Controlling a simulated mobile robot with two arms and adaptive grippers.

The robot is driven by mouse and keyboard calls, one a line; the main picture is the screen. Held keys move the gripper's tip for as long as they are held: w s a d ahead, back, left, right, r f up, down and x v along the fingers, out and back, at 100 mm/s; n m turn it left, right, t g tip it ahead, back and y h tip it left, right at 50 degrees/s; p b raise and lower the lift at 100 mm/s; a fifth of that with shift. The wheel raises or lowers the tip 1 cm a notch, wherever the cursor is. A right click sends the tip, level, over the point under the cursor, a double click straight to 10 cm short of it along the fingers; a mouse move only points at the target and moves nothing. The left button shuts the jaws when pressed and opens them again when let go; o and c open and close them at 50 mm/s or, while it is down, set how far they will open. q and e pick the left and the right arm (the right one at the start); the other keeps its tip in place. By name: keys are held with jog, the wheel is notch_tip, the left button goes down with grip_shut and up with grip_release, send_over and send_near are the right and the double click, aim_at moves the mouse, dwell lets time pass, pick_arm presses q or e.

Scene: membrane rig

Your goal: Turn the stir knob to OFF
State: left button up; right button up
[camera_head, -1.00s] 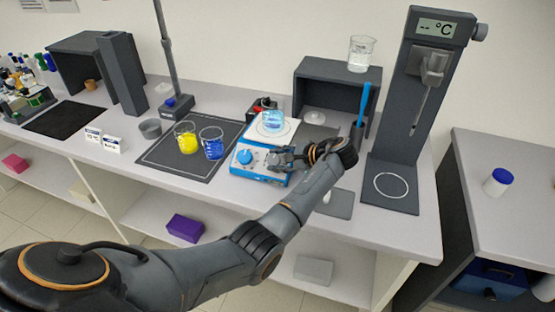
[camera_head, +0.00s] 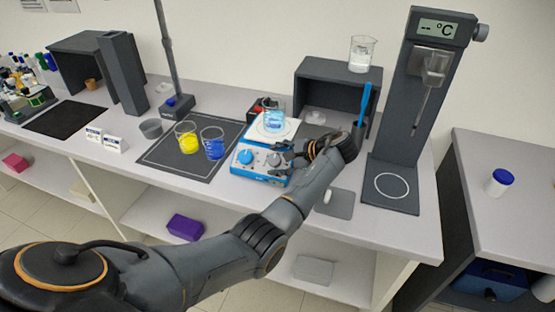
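The blue and white hotplate stirrer (camera_head: 260,176) stands on the bench, with a beaker of light blue liquid (camera_head: 273,121) on its white top plate. Its front panel has a blue knob (camera_head: 245,157) on the left and a grey knob (camera_head: 274,160) on the right. The panel lettering is too small to read, so I cannot tell which is the stir knob. My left gripper (camera_head: 286,155) is just right of the grey knob and appears clear of it. Its fingers are small and dark, and their opening is unclear. My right gripper is out of view.
Beakers of yellow (camera_head: 187,143) and blue liquid (camera_head: 212,149) stand on a dark mat (camera_head: 165,157) left of the stirrer. A grey tower with a °C display (camera_head: 420,100) stands to the right. A dark open box (camera_head: 310,85) is behind, with a beaker (camera_head: 361,54) on top.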

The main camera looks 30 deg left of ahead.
pick_arm(q)
jog(key=shift+d, duration=0.15)
jog(key=v, duration=1.1)
jog(key=shift+d+r, duration=0.3)
